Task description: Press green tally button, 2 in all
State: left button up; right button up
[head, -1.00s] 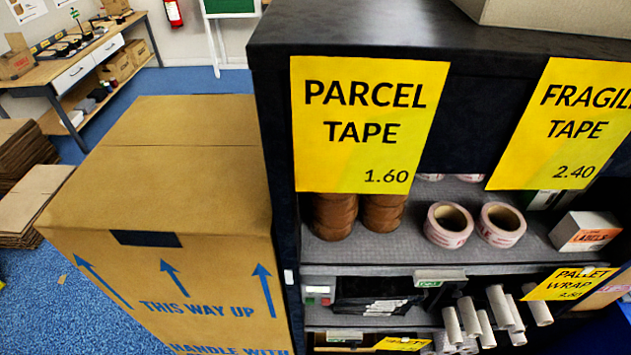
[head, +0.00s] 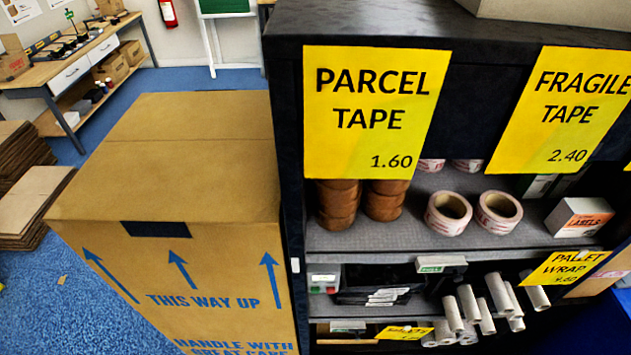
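A small pale box (head: 323,279) sits at the left end of the middle shelf, just inside the dark left side panel of the shelf unit. A tiny green button (head: 330,290) and a red mark show on its front; they are too small to read in detail. No hand or gripper is near the box. Neither of my grippers is in view.
The dark shelf unit (head: 470,35) fills the right side, with yellow price signs hanging in front. Tape rolls (head: 448,213) and several cardboard tubes (head: 470,303) lie on its shelves. A large carton (head: 190,190) stands close on its left.

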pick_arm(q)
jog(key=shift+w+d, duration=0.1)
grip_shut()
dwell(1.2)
